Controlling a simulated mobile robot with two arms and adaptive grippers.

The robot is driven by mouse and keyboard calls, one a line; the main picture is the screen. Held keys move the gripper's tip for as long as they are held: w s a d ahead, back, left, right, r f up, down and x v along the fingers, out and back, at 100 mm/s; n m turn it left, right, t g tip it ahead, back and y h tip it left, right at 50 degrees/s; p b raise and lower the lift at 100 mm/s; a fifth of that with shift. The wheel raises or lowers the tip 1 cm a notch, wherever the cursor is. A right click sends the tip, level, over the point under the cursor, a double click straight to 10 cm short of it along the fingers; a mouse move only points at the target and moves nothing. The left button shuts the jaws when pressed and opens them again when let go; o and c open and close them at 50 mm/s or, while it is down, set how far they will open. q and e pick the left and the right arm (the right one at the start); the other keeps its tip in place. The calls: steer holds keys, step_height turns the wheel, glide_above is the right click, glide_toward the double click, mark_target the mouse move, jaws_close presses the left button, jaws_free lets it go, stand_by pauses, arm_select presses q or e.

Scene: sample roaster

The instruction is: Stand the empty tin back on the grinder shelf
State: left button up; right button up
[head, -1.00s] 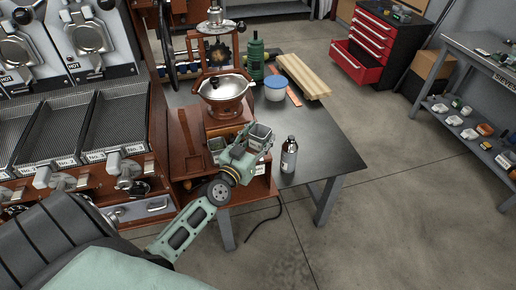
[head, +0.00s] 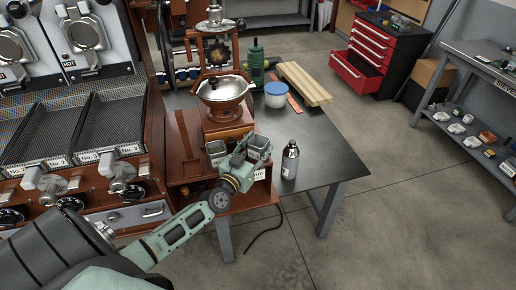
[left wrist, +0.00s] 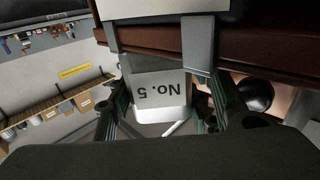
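The grey metal tin (head: 259,145) is at the front right of the grinder's wooden base in the head view. In the left wrist view its white label (left wrist: 160,88) reads No. 5, upside down in the picture. My left gripper (head: 249,158) has its fingers on both sides of the tin and is shut on it. The tin looks upright at the shelf (head: 266,190); whether its bottom touches is hidden. The grinder (head: 221,90) stands just behind. Another grey tin (head: 215,148) stands to the left. My right gripper is not in view.
A brown bottle (head: 290,160) with a white label stands close right of the tin on the dark table (head: 325,160). A blue tub (head: 275,94) and wooden boards (head: 304,84) lie farther back. The roaster's trays (head: 105,125) fill the left. The table's front right is clear.

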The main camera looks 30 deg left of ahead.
arm_select(q)
steer(key=shift+o, duration=0.9)
steer(key=shift+f, duration=0.1)
steer(key=shift+s, duration=0.2)
steer(key=s+d, duration=0.1)
steer(key=s, duration=1)
steer(key=shift+s+r, duration=0.2)
steer(key=shift+s, duration=0.1)
